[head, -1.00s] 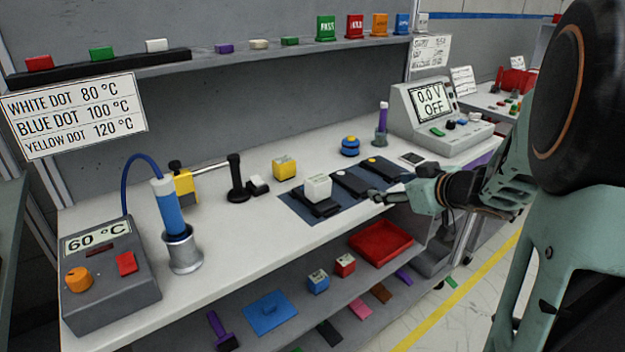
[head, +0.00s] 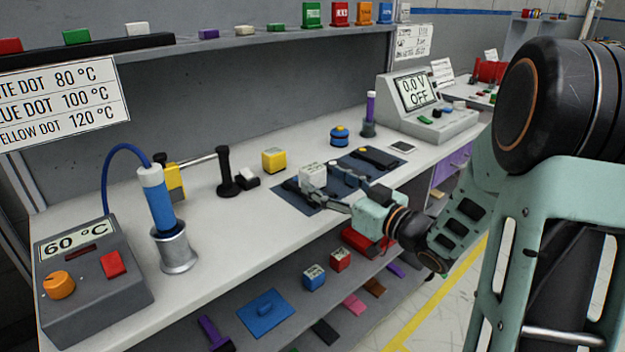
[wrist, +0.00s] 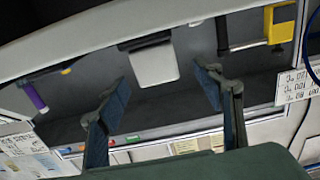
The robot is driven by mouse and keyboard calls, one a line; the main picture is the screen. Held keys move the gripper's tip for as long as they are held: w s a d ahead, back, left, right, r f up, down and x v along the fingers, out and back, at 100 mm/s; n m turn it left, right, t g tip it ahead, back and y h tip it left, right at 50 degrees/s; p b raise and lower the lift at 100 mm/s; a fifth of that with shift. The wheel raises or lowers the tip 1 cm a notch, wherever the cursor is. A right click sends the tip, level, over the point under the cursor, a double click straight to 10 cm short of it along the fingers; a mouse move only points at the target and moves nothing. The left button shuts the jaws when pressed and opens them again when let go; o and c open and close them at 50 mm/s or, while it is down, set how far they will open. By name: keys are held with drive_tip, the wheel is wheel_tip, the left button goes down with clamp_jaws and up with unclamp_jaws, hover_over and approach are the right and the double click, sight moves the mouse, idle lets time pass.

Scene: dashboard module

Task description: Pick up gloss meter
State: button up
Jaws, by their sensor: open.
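A small white block (head: 313,175) with dark lettering sits on a black piece on the dark blue mat (head: 283,193). I take it for the gloss meter, but the lettering is too small to read. In the wrist view the white block (wrist: 153,66) shows its pale face beyond and between my fingertips. My gripper (head: 322,198) is at the front of the block in the head view and partly covers its lower part. In the wrist view my gripper (wrist: 162,78) is open, with its fingers spread wide and nothing between them.
A yellow cube (head: 274,160) and a black upright handle (head: 226,172) stand left of the mat. More black pieces lie on the mat to the right, with a blue round item (head: 340,136) behind. The bench top in front of the heater (head: 95,280) is clear.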

sight(319, 175)
drive_tip(key=b+x, duration=0.1)
drive_tip(key=x, duration=0.4)
drive_tip(key=shift+w+d, duration=0.1)
drive_tip(key=shift+w, duration=0.1)
drive_tip(key=c, duration=1.5)
drive_tip(key=shift+r, duration=0.15)
